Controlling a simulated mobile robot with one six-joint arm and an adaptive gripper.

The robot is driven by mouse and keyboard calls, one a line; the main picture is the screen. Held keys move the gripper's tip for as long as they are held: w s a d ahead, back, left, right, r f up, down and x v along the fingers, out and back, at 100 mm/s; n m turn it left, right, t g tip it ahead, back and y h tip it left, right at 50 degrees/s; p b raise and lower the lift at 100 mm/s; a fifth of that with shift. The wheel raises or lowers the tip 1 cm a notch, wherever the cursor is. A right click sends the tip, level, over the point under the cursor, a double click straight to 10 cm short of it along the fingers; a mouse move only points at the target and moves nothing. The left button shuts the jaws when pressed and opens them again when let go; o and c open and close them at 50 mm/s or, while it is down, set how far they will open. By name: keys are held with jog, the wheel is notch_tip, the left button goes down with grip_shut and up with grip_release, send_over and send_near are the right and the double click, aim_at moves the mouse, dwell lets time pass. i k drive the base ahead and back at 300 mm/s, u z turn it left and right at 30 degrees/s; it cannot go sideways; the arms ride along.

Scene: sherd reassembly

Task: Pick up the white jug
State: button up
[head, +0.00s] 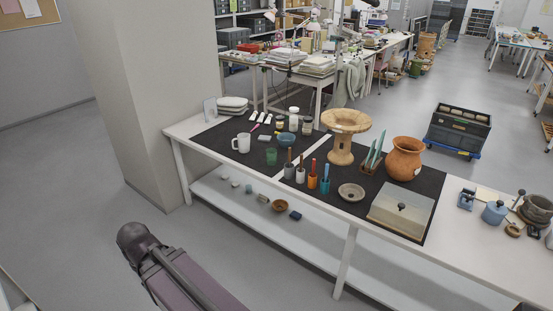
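The white jug (243,143) stands upright on the black mat at the left part of the long white table. Its handle side points to the left. Nothing is holding it. A green cup (271,156) stands close to its right and nearer the front edge. My gripper is not in view. A dark rounded part of my own body shows at the lower left, apart from the table.
A blue bowl (287,138) and a white jar (293,117) stand behind and right of the jug. Tool-filled cups (312,181), a wooden stand (342,150) and a terracotta vase (404,160) are further right. A pillar (170,100) rises beside the table's left end.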

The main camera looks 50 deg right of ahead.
aim_at(244, 139)
jog(key=z, duration=1.45)
jog(key=k, duration=0.9)
jog(key=i, duration=0.8)
